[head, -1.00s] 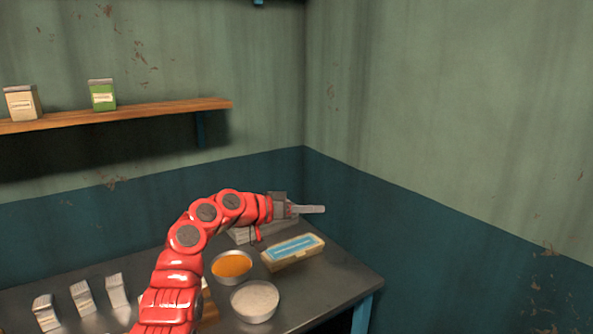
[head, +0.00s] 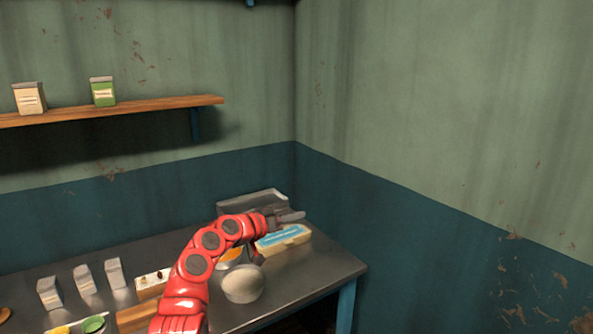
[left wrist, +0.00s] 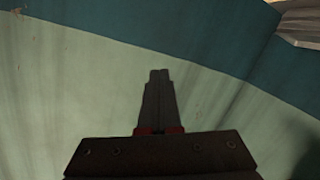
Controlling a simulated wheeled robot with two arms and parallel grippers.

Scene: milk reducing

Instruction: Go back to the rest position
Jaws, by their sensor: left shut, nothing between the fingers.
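My left arm (head: 205,255) is red and reaches in from the bottom of the head view over the table. Its gripper (head: 291,217) is shut and empty, and points right above the blue-and-cream box at the table's back right. In the left wrist view the gripper fingers (left wrist: 158,95) are together, with the green and teal wall behind them. My right gripper is not in view.
The metal table (head: 315,272) holds a bowl of pale contents (head: 243,285), a bowl of orange contents partly hidden by my arm, a blue-topped box (head: 284,239), a grey tray (head: 252,199) and several small cartons (head: 84,279). A wooden shelf (head: 150,107) hangs above. The right front corner is bare.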

